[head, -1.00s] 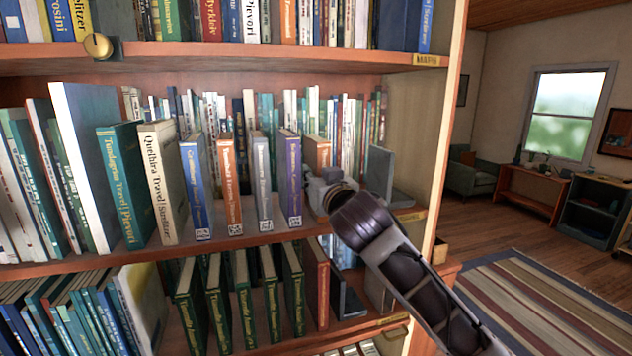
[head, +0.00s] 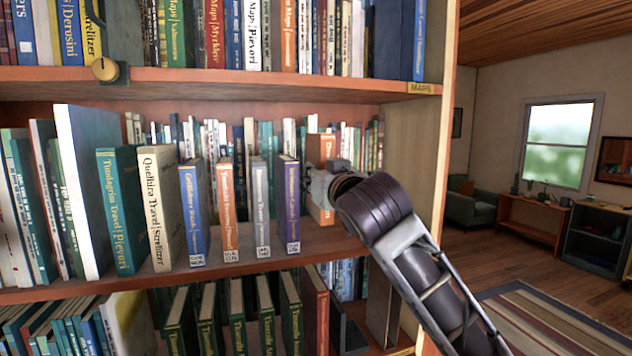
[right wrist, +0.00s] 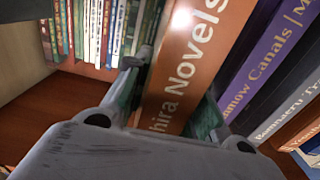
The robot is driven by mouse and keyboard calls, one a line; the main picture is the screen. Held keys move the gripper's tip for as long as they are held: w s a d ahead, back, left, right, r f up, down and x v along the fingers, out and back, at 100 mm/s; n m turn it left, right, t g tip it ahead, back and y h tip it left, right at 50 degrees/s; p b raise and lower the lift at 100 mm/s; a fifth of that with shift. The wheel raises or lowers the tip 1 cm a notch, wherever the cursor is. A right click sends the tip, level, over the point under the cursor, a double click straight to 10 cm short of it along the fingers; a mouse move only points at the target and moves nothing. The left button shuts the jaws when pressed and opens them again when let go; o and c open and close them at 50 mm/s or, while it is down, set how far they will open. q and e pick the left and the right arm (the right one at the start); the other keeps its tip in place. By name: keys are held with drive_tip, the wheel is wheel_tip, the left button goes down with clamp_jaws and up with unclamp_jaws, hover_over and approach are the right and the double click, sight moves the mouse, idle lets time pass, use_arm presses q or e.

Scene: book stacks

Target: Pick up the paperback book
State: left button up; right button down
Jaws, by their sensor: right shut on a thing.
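The paperback is an orange book (head: 319,150) on the middle shelf, at the right end of the front row; its lettering ending in "hira Novels" shows in the right wrist view (right wrist: 192,65). My right gripper (head: 322,188) is shut on this book, with one finger on each side of its spine in the right wrist view (right wrist: 170,97). The book stands about upright. I cannot tell whether its bottom touches the shelf. My left gripper is not in view.
A purple book (head: 289,205) stands just left of the orange one, then a grey book (head: 262,210) and several others. The shelf above (head: 240,80) is close overhead. The cabinet's right side panel (head: 425,150) stands right of the gripper.

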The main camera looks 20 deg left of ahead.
drive_tip(key=b+v, duration=0.4)
drive_tip(key=v, duration=1.3)
